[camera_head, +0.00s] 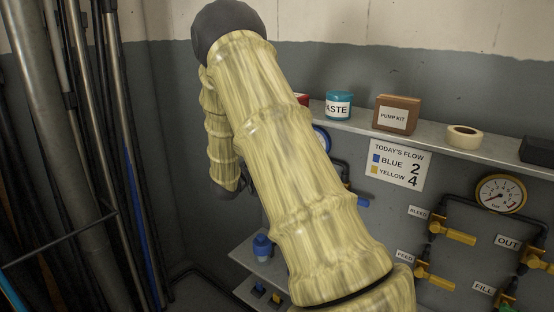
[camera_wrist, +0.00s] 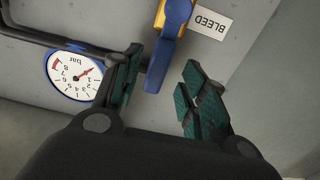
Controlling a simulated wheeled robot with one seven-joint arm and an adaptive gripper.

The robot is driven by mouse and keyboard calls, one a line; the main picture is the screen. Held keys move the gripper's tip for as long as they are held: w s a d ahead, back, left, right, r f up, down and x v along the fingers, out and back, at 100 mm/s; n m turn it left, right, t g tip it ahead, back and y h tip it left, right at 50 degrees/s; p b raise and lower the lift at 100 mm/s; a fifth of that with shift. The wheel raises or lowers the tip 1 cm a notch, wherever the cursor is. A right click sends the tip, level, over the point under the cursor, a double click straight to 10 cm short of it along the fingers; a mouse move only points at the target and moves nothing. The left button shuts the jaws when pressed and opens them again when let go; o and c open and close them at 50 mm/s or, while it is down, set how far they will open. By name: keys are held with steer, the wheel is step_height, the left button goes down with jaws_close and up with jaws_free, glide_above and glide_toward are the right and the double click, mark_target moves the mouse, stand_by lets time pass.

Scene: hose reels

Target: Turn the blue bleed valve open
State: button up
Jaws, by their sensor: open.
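The blue bleed valve shows in the wrist view as a blue lever handle (camera_wrist: 163,58) on a yellow body, next to an upside-down BLEED label (camera_wrist: 210,21). In the head view a blue handle end (camera_head: 360,200) shows just right of my arm, and the rest there is hidden. In the wrist view my gripper (camera_wrist: 160,84) is open, with teal pads on both fingers. The lever's free end points down towards the gap between the fingertips, nearer the left finger. I cannot tell whether it touches. My gripper is hidden in the head view.
A blue-rimmed gauge (camera_wrist: 75,75) and dark pipe lie left of the fingers. The yellow bleed handle (camera_head: 457,236) and yellow feed handle (camera_head: 437,280) are at the right. A shelf (camera_head: 361,129) carries a blue tin (camera_head: 338,105) and a pump kit box (camera_head: 397,114). Poles (camera_head: 70,110) stand left.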

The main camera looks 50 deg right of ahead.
steer(key=a, duration=0.8)
steer(key=shift+s+a, duration=0.15)
steer(key=shift+a, duration=0.25)
